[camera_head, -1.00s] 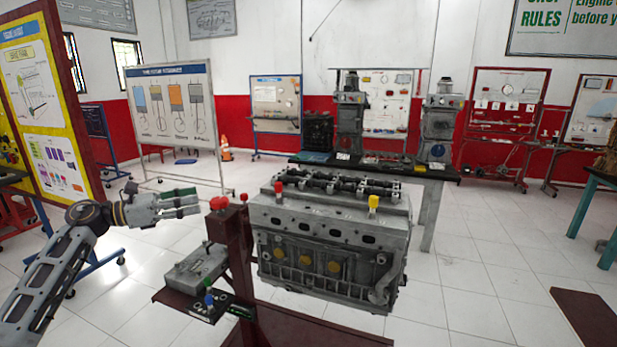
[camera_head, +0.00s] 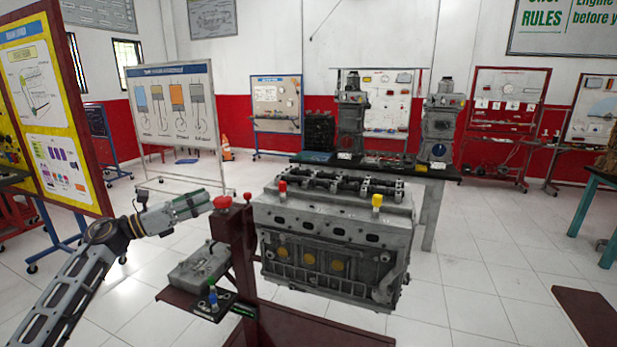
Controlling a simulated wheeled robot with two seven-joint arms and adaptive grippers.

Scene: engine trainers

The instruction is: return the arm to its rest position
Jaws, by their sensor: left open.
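My left arm (camera_head: 75,285) comes in from the lower left and bends at a dark joint. My left gripper (camera_head: 205,203) points right and slightly up, with its fingers seen edge-on. It is open, with nothing seen in it. In the picture its tips are close to the red knobs (camera_head: 222,202) on top of the dark red stand post (camera_head: 233,255); I cannot tell whether they touch. My right gripper is not in view.
A grey engine block (camera_head: 335,235) with red and yellow caps is mounted right of the post. A small shelf (camera_head: 180,300) bears a grey metal part (camera_head: 198,265) below the gripper. A yellow poster board (camera_head: 55,110) stands at left.

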